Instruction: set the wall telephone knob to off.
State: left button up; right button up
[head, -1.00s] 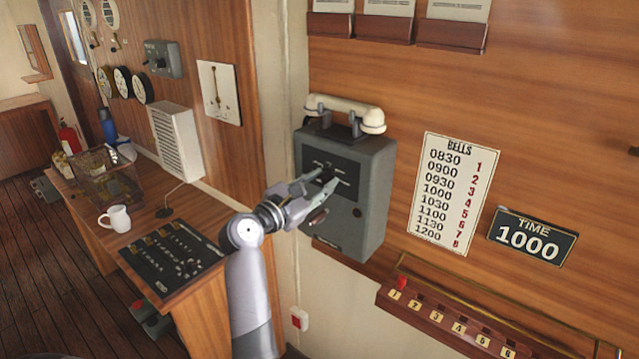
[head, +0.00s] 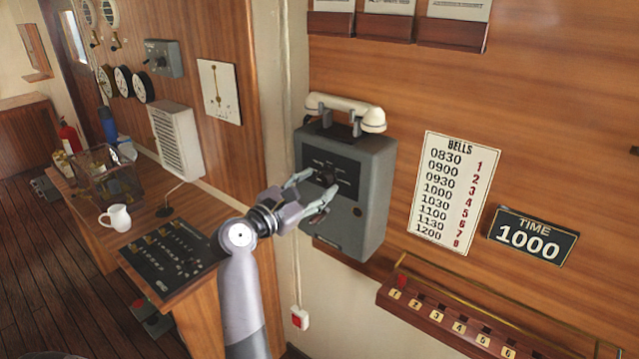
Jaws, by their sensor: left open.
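The grey wall telephone (head: 370,185) hangs on the wood panel with its cream handset (head: 345,110) resting on top. Its dark knob (head: 327,176) sits on a black plate (head: 348,178) with small white markings. The markings are too small to read, so I cannot tell the knob's setting. My left gripper (head: 321,183) is open in front of the telephone's left side. Its fingertips lie just short of the knob in the picture, one at upper left and one below. I cannot tell whether they touch the telephone. My right gripper is not in view.
A desk with a black control panel (head: 170,258), a white mug (head: 116,218) and a wire basket (head: 108,178) stands at left. A wooden rack (head: 440,318) with numbered slots juts from the wall at lower right. A bells chart (head: 452,192) hangs right of the telephone.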

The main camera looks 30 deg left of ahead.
pick_arm(q)
jog(key=s, duration=1)
jog(key=shift+a, duration=0.35)
jog(key=shift+s, duration=0.1)
